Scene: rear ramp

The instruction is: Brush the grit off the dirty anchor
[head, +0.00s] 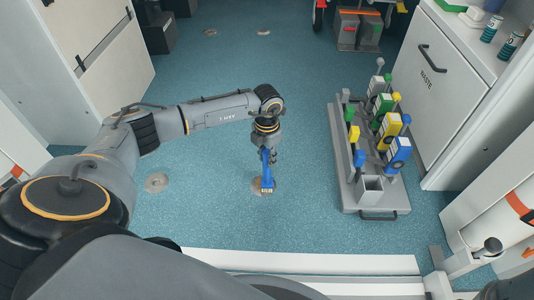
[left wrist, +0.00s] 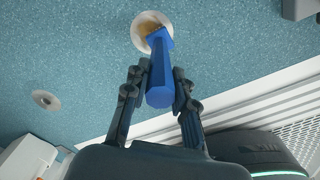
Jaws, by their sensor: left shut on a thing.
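My left gripper (head: 266,151) is shut on a blue brush (head: 267,170) and points it down at the floor. The brush also shows in the left wrist view (left wrist: 160,75), its handle between the two fingers. Its pale bristle end is over the dirty anchor (head: 256,184), a round floor fitting. In the left wrist view, brown grit shows on the dirty anchor (left wrist: 139,24) beside the brush head. The brush hides part of the anchor; I cannot tell whether the bristles touch it. My right gripper is not in view.
Another round anchor (head: 156,182) lies to the left; two more are far back. A grey rack (head: 350,196) with coloured-handled tools stands on the right, before a white waste cabinet (head: 447,90). A white sill (head: 300,263) crosses the front. Blue floor between is clear.

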